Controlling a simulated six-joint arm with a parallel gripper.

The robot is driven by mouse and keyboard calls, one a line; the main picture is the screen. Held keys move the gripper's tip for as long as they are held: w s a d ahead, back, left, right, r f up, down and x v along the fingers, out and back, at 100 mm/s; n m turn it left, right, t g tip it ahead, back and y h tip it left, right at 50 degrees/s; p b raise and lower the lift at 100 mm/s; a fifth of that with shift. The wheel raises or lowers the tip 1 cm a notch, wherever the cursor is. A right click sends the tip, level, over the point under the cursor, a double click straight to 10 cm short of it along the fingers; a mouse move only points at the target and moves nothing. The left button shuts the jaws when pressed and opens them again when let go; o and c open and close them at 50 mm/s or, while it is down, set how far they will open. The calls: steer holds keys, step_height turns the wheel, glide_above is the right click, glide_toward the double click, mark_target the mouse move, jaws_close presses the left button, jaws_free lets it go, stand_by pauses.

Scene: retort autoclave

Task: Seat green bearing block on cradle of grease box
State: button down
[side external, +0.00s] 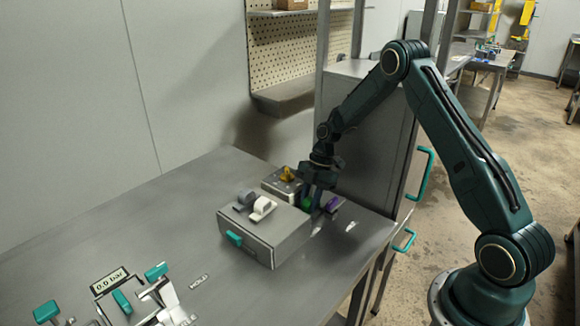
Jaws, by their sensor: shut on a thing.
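My gripper (312,204) points down behind the right end of a grey metal box, shut on the green bearing block (306,204). Only a small part of the green block shows between the fingers and the box edge. The grey box (270,240) has a teal handle on its front, and a dark grey rounded piece and a white one on top. A smaller grey box (278,185) with a yellow piece on it stands behind. I cannot tell which is the grease box, nor see a cradle clearly. Whether the block touches anything below is hidden.
Teal-handled levers and a pressure display (110,281) reading 0.0 bar are at the front left. A grey cabinet (365,140) stands close behind. The left of the metal table (130,225) is clear.

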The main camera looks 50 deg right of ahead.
steer(key=shift+f, duration=0.1)
stand_by(0.5)
steer(key=c, duration=0.7)
jaws_free()
steer(key=shift+r, duration=3.5)
